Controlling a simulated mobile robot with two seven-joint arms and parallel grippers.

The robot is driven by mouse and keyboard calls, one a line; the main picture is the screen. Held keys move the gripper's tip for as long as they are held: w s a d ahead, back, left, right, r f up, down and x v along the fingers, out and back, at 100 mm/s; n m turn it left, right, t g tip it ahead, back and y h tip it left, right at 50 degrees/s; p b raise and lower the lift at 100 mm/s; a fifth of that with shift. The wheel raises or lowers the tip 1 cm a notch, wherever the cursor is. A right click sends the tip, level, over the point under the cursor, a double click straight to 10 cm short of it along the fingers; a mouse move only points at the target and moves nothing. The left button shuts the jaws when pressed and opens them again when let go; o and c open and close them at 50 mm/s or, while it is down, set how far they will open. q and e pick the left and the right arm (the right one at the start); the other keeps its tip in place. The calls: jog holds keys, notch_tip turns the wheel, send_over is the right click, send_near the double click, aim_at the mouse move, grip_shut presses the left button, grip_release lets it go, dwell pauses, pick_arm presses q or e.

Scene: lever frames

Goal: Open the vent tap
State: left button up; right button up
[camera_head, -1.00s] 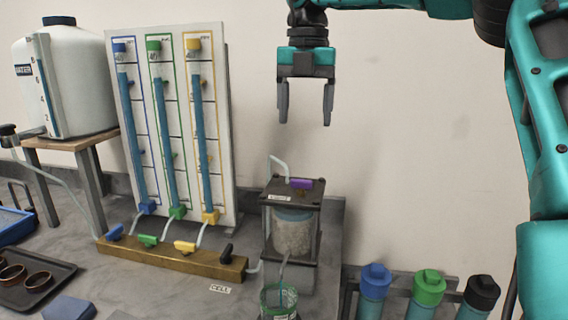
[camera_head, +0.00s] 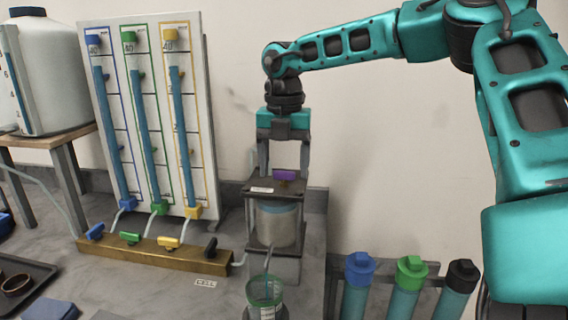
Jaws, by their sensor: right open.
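A purple tap handle (camera_head: 286,175) sits on the dark top plate of the clear cell (camera_head: 277,222). I take it for the vent tap; the small label beside it is too small to read. The handle lies crosswise in the picture. My right gripper (camera_head: 284,171) points down over the top plate, open, with one finger on each side of the purple handle. I cannot tell whether the fingers touch it. The pale bent tube on the plate is mostly hidden behind the left finger. My left gripper is not in view.
A brass manifold (camera_head: 150,254) with blue, green, yellow and black taps lies left of the cell. A tube panel (camera_head: 200,120) stands behind it. A green-rimmed beaker (camera_head: 265,292) is in front. Capped bottles (camera_head: 405,290) stand at right. A white tank (camera_head: 60,75) is at left.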

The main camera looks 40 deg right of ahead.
jog(key=shift+f, duration=0.1)
jog(key=shift+c, duration=0.4)
jog(key=c, duration=1)
jog(key=n, duration=0.4)
jog(key=shift+n, duration=0.3)
jog(key=n, duration=0.4)
jog(key=shift+n, duration=0.3)
jog(key=n, duration=0.4)
jog(key=shift+n, duration=2.3)
